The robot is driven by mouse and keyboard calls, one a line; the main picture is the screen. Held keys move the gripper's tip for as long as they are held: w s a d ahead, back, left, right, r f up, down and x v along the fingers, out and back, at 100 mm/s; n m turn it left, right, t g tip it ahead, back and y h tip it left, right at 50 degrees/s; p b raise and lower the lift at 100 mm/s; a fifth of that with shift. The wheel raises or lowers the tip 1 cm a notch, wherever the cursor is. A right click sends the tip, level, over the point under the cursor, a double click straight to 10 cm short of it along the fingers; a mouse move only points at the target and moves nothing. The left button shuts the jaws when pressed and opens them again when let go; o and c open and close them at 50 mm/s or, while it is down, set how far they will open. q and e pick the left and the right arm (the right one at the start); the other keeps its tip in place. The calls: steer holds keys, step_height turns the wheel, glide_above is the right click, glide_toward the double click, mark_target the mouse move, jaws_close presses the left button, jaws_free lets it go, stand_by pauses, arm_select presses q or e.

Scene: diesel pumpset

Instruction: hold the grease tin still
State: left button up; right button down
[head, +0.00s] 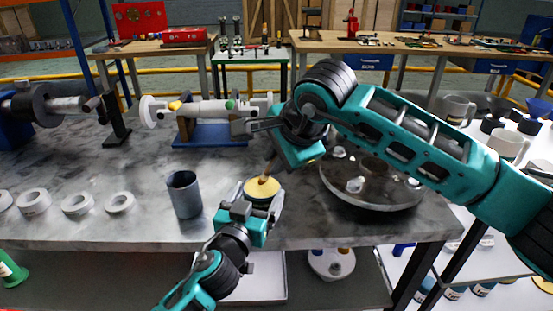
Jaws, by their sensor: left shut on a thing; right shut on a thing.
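The grease tin (258,199) is a small round tin with a pale yellow top, near the front edge of the grey bench in the head view. My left gripper (250,206) is shut on it from the front, one finger on each side. My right gripper (271,151) is above and behind the tin, shut on a thin brush-like tool (264,178). The tool's brown end reaches down to the tin's yellow top. Most of the tool is hidden by the gripper.
A grey cup (184,194) stands left of the tin, with several white rings (77,204) further left. A round flange plate (372,188) lies to the right under my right arm. A pump part on a blue base (210,134) stands behind. The bench edge is close in front.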

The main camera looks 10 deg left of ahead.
steer(key=shift+r, duration=3.25)
arm_select(q)
steer(key=o, duration=1.1)
steer(key=shift+c, duration=0.2)
steer(key=shift+s, duration=0.1)
